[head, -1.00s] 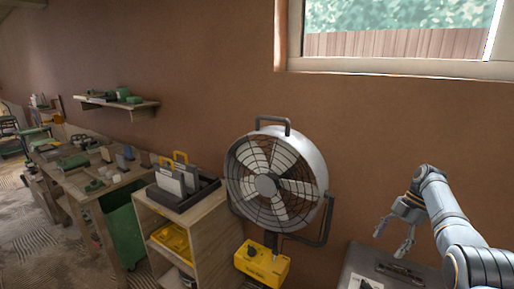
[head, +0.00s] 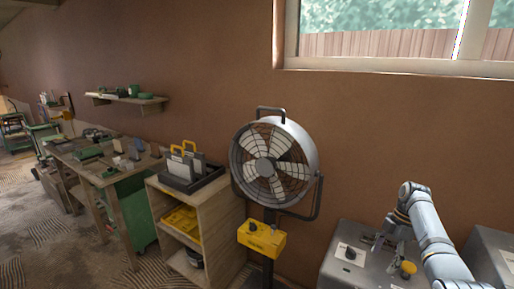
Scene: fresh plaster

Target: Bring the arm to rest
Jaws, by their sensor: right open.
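My right arm comes in from the lower right. Its gripper (head: 381,244) points down and away over the top of a grey metal cabinet (head: 333,272). It is open, and I see nothing between its fingers. The fingers are small, and part of the gripper is hidden behind my own arm. I cannot tell whether they touch the cabinet. My left gripper is out of view.
The grey cabinet carries a white plate with a black knob (head: 350,253) and a yellow knob (head: 408,268). A drum fan (head: 272,165) with a yellow box (head: 262,238) stands left of it. A wooden shelf unit (head: 215,220) and a workbench (head: 100,168) stand further left.

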